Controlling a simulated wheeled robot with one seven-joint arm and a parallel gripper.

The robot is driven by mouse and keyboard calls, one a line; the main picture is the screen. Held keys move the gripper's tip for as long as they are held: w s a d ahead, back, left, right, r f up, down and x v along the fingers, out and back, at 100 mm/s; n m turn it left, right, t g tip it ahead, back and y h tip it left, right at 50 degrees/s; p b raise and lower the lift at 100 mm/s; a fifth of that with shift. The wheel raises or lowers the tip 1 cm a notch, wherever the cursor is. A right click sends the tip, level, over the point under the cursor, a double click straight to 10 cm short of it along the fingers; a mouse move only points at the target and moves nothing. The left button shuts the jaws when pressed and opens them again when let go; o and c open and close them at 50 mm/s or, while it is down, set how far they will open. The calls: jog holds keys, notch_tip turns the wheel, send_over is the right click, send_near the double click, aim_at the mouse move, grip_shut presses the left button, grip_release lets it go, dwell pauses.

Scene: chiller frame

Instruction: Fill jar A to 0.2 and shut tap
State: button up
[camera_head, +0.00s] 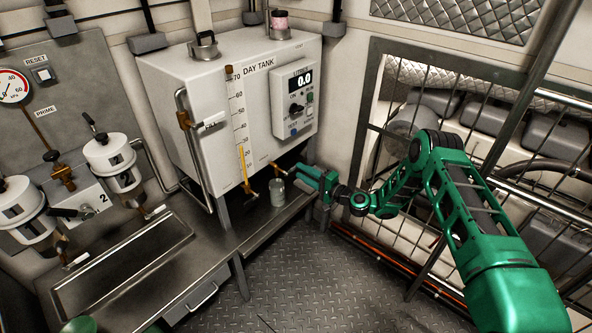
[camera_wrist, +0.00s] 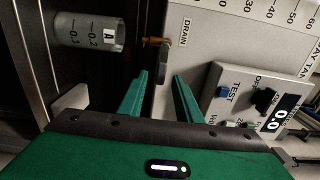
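The drain tap (camera_wrist: 152,41) is brass with a grey lever (camera_wrist: 163,73), beside the DRAIN label. In the head view the tap (camera_head: 274,166) is small and partly hidden near my gripper (camera_head: 301,174). In the wrist view my gripper (camera_wrist: 161,84) is open, its fingertips either side of the lever's near end; contact is unclear.
The white day tank (camera_head: 190,75) has an orange level scale and a meter box (camera_head: 294,98) reading 0.0, close to my gripper. A barred frame (camera_head: 365,130) is right. The floor (camera_head: 320,280) is clear.

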aim_at(295, 168)
jog(key=shift+x, duration=2.25)
grip_shut()
jog(key=shift+d, duration=0.2)
